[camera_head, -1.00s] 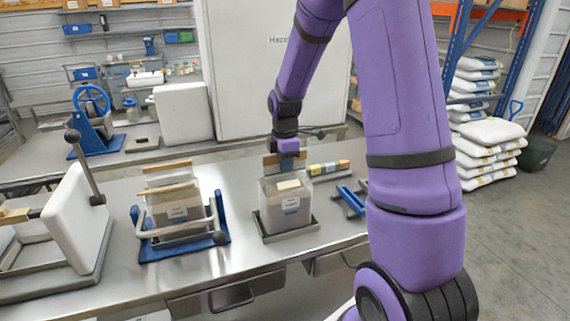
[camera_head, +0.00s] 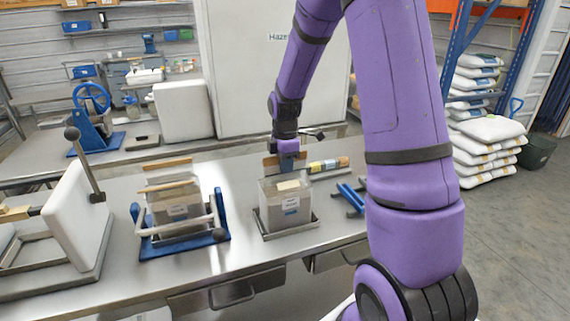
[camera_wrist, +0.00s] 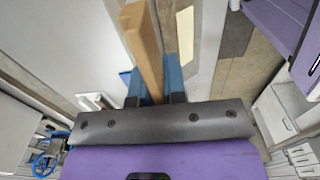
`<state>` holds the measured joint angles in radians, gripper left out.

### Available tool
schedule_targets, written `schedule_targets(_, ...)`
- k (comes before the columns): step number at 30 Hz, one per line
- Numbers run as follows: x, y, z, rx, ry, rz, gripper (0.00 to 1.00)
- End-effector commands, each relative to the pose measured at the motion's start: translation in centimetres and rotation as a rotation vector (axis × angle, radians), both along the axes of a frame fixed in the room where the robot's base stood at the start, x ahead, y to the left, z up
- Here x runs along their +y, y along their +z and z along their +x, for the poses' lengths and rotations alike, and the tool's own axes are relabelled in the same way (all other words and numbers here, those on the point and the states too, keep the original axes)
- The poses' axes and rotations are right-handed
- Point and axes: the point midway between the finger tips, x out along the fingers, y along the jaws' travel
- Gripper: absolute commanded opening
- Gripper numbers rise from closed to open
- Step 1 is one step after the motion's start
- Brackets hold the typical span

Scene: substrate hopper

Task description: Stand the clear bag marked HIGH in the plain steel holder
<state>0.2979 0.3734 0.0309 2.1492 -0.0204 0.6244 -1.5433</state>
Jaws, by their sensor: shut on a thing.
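A clear bag (camera_head: 270,216) with pale labels on its front stands upright at the plain steel holder (camera_head: 294,234), a low tray-like frame on the bench. The writing on the labels is too small to read. My gripper (camera_head: 287,157) is above the back of this bag, its blue fingers pointing down. It is shut on a wooden bar (camera_head: 270,167) at the bag's top; the bar also shows between the blue fingers in the wrist view (camera_wrist: 143,45). I cannot tell whether the bag's bottom rests fully on the holder.
A blue-framed holder (camera_head: 150,253) to the left carries another clear bag (camera_head: 178,208) with a wooden bar. Further left is a white machine with a lever (camera_head: 80,220). Blue tongs-like parts (camera_head: 350,197) and a striped cylinder (camera_head: 328,165) lie to the right.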

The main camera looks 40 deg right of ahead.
Motion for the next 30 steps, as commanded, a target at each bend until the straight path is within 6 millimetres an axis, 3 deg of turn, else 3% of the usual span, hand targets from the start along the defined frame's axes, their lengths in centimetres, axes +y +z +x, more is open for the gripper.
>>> schedule_targets(1,0.0,0.1,0.1,-0.003,0.000,-0.001,0.19)
schedule_targets(4,0.0,0.1,0.0,-0.002,0.000,-0.001,0.42)
schedule_targets(16,0.0,0.8,0.0,-0.001,0.000,0.000,0.42)
schedule_targets(30,0.0,8.8,0.1,-0.004,0.000,-0.001,0.42)
